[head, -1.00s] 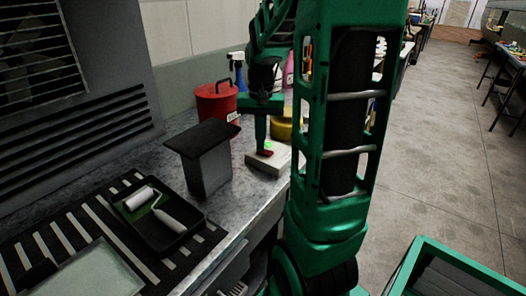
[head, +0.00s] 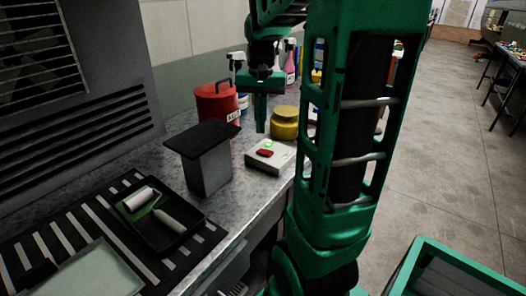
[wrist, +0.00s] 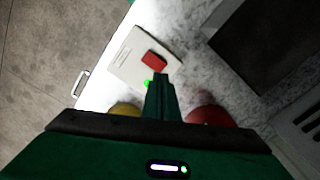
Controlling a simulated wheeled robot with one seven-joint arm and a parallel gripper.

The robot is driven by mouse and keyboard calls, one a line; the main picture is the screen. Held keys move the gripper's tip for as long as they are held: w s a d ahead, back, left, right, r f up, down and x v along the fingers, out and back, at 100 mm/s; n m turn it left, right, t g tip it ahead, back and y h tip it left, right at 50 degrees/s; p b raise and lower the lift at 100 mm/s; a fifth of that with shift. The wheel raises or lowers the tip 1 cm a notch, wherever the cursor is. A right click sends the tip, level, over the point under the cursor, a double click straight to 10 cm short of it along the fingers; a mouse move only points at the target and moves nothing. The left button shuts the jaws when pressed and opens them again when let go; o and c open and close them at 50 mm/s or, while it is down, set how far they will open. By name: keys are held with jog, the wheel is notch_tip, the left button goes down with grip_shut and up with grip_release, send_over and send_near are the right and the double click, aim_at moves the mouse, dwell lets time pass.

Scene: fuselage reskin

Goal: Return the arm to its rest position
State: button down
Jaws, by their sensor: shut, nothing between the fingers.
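My gripper (head: 261,126) hangs fingers-down above the workbench in the head view, shut and empty. It is clear of the white box (head: 263,165) with a red button (head: 265,154) and a lit green light (head: 269,144). In the wrist view my gripper's closed fingers (wrist: 160,80) point toward the same white box (wrist: 127,60), with the red button (wrist: 154,59) beyond the tips. My green arm rises in the middle of the head view and hides part of the bench.
A red canister (head: 216,104), a yellow jar (head: 285,122) and spray bottles (head: 290,62) stand behind the box. A dark-topped grey block (head: 208,170) and a black paint tray (head: 190,236) with a roller lie left. Open floor (head: 440,170) is at right.

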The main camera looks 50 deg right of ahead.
jog(key=shift+r, duration=0.45)
dwell(0.3)
jog(key=s+a+f+n, duration=0.2)
jog(key=s+a, duration=0.3)
jog(key=s, duration=0.4)
jog(key=s+a+f+n, duration=0.2)
jog(key=s+a+f, duration=0.3)
jog(key=s, duration=0.4)
jog(key=shift+a+f, duration=0.3)
jog(key=shift+a, duration=0.05)
